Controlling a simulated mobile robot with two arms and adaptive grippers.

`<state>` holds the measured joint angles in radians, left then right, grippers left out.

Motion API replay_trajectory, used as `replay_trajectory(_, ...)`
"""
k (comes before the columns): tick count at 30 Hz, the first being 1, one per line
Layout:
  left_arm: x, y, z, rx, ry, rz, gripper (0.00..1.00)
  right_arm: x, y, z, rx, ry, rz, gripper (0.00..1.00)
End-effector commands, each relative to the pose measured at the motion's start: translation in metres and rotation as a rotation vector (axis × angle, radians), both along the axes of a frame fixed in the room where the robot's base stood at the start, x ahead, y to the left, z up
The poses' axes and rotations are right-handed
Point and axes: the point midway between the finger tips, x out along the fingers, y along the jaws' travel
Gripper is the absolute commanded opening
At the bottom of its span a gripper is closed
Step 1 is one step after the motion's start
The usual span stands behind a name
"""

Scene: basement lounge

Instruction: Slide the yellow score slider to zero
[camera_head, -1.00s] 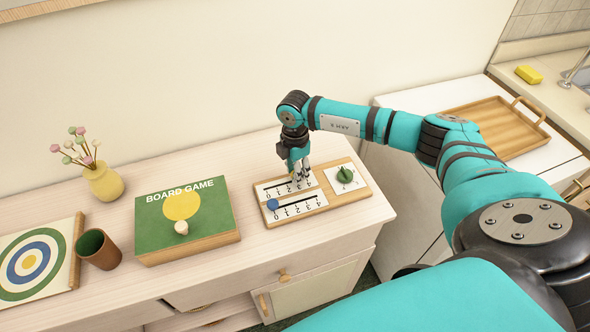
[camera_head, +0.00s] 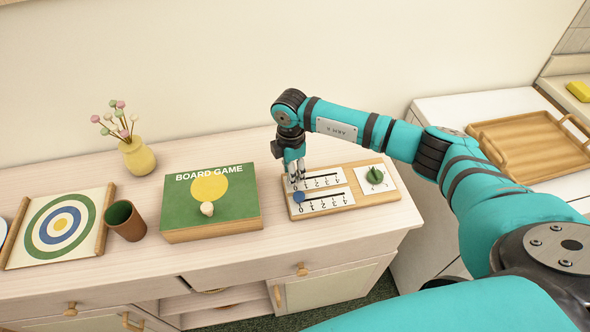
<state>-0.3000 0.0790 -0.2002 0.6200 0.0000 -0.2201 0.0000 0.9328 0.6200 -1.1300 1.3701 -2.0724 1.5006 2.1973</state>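The score board (camera_head: 350,207) is a wooden tray with two white numbered scale plates, on the dresser. Its upper scale (camera_head: 325,181) has a slot with numbers along it. The yellow slider does not show; my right gripper covers the left end of this slot. My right gripper (camera_head: 296,179) points down there, fingertips at the plate near the zero end. Whether its fingers are open, or hold the slider, I cannot tell. A blue slider (camera_head: 299,197) sits at the left end of the lower scale. My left gripper is not in view.
A green knob (camera_head: 374,176) is on the board's right plate. Left of the board lie a green board game box (camera_head: 230,211), a brown cup (camera_head: 125,220), a target board (camera_head: 60,230) and a yellow vase (camera_head: 137,158). A wooden tray (camera_head: 530,145) is at the right.

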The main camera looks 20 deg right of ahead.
Motion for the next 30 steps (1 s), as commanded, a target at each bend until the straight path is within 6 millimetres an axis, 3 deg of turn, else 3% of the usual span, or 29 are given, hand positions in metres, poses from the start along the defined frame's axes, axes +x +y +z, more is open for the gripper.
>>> replay_trajectory(1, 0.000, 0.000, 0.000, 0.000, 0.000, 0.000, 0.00, 0.000, 0.002, 0.001, 0.003, -0.001, 0.003, 0.40)
replay_trajectory(4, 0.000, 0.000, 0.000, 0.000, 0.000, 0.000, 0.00, 0.000, 0.001, 0.000, 0.001, -0.001, 0.002, 0.53)
replay_trajectory(14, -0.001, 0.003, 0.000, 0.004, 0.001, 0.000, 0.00, 0.000, -0.001, 0.004, -0.002, 0.000, 0.000, 0.53)
replay_trajectory(17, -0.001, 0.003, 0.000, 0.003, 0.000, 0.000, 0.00, 0.001, -0.001, 0.015, -0.001, -0.002, 0.000, 0.53)
replay_trajectory(30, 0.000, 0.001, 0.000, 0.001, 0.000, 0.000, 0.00, 0.001, 0.001, 0.102, -0.002, -0.002, 0.003, 0.53)
